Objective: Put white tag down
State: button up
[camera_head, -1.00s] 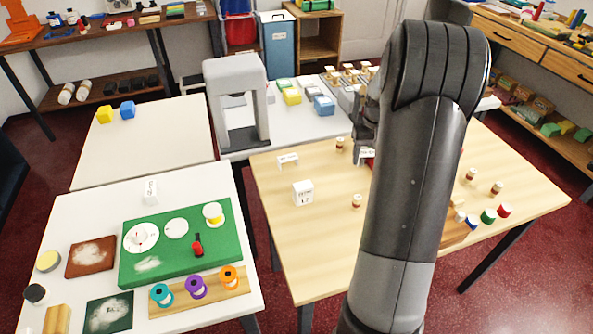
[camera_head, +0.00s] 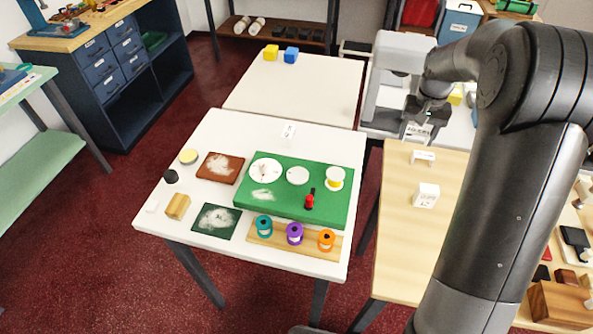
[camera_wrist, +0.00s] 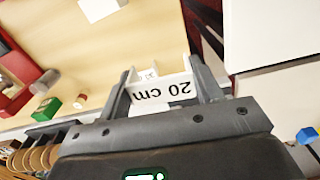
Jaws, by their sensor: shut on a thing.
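My gripper (camera_head: 426,114) is shut on a white tag (camera_head: 417,131), held above the far left corner of the wooden table (camera_head: 398,235). In the wrist view my gripper (camera_wrist: 163,82) has a finger on each side of the white tag (camera_wrist: 172,94), whose print "20 cm" appears upside down. Another white tag (camera_head: 423,157) stands on the wooden table just in front of the held one. A further small white tag (camera_head: 288,132) stands at the back of the white table (camera_head: 225,130).
The white table carries a green board (camera_head: 330,177) with white discs and a wooden strip (camera_head: 279,239) with several spools. A white block (camera_head: 426,195) stands on the wooden table. The rear pale table (camera_head: 300,90) is mostly clear, with yellow and blue cubes (camera_head: 291,55) at its back.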

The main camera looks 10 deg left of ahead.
jog(key=a+r, duration=0.1)
jog(key=a, duration=0.8)
send_over(339, 148)
jog(key=shift+n, duration=0.3)
notch_tip(339, 148, down, 7)
jog(key=shift+s+r, duration=0.1)
jog(key=shift+r, duration=0.1)
jog(key=shift+a+f, duration=0.1)
jog(key=shift+f, duration=1.95)
jog(key=shift+f, duration=0.2)
jog(key=o, duration=0.9)
jog(key=shift+o, duration=0.2)
